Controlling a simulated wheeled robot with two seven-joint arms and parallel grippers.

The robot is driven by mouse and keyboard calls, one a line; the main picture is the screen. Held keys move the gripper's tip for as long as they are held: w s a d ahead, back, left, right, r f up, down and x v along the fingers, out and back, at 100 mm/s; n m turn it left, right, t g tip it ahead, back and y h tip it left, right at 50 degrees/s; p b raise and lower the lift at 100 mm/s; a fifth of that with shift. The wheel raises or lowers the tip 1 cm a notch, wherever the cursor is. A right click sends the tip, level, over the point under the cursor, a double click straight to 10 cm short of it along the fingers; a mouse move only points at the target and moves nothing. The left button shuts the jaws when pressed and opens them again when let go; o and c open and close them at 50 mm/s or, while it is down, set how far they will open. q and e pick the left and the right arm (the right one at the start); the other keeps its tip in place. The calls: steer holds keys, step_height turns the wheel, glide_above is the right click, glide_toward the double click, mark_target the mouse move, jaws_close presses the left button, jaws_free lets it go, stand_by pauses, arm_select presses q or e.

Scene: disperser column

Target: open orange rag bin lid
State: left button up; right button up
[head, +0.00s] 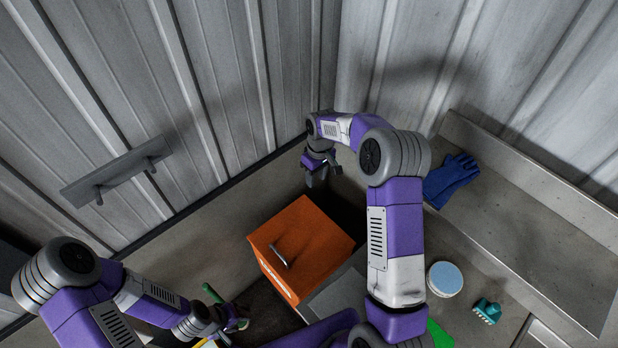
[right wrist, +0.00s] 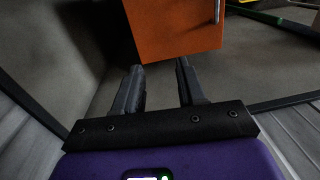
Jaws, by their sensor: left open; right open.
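The orange rag bin (head: 318,238) stands in the corner, its orange lid flat and closed on top as far as I can see. A metal bar handle (head: 280,257) sits on the lid near its left edge. In the right wrist view the orange lid (right wrist: 172,30) fills the top middle, with the handle (right wrist: 216,10) at its right. My right gripper (head: 322,175) is open and empty, above and beyond the bin's far edge, apart from it. Its two fingers (right wrist: 160,66) point toward the lid. My left gripper (head: 238,322) is low, left of the bin, open, its fingers partly hidden.
Corrugated walls close in behind the bin. Blue gloves (head: 450,180) lie on the ledge at right. A round blue-topped tub (head: 445,279) and a teal brush (head: 487,311) rest on the right surface. A green-handled item (head: 212,293) is close to my left gripper.

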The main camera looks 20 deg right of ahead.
step_height(320, 180, down, 7)
steer(key=shift+s+a+p, duration=0.2)
steer(key=shift+p, duration=0.1)
steer(key=shift+c, duration=0.4)
jaws_close()
stand_by(1.0)
steer(key=shift+o, duration=0.4)
jaws_free()
step_height(320, 180, up, 8)
steer(key=shift+d+f+b, duration=0.15)
steer(key=shift+d+b, duration=0.1)
steer(key=shift+b, duration=0.1)
